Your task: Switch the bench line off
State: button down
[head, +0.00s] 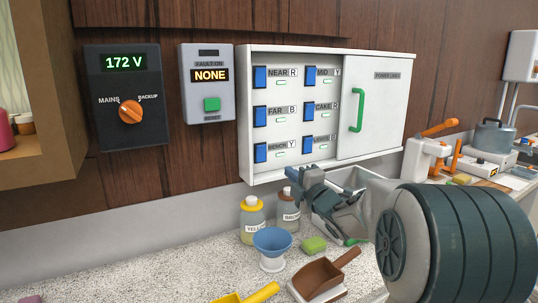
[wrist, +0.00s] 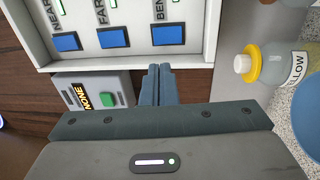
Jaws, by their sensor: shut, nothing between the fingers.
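The power-line box (head: 290,56) hangs on the wall with two columns of blue switches. The BENCH switch (head: 260,152) is the lowest in the left column, beside a label marked Y and a small green-edged lamp (head: 281,151). In the wrist view the BENCH switch (wrist: 167,35) lies just beyond my fingertips, apart from them. My gripper (head: 296,178) is below the box's lower edge, to the right of the BENCH switch. Its fingers, seen in the wrist view (wrist: 160,70), are together and empty. The switch's exact tilt is too small to tell.
A sliding door (head: 385,90) with a green handle (head: 357,110) covers the box's right part. Left are a fault unit (head: 208,100) reading NONE and a 172 V meter (head: 122,65). Below stand a yellow bottle (head: 251,220), brown bottle (head: 288,220) and blue funnel (head: 272,242).

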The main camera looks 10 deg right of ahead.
aim_at(263, 149)
jog(key=p+x, duration=0.4)
jog(key=x, duration=1)
jog(key=shift+r+p, duration=0.15)
jog(key=shift+p, duration=0.2)
jog(key=shift+w+r+p, duration=0.15)
jog(key=shift+r+p, duration=0.05)
jog(key=shift+p, duration=0.1)
jog(key=shift+f, duration=0.2)
jog(key=shift+f+b, duration=0.1)
jog(key=shift+b, duration=0.25)
jog(key=s+d+r+b, duration=0.2)
jog(key=s+d+b, duration=0.2)
jog(key=s, duration=0.9)
jog(key=shift+s, duration=0.15)
jog(key=shift+d+h, duration=0.1)
jog(key=shift+h, duration=0.2)
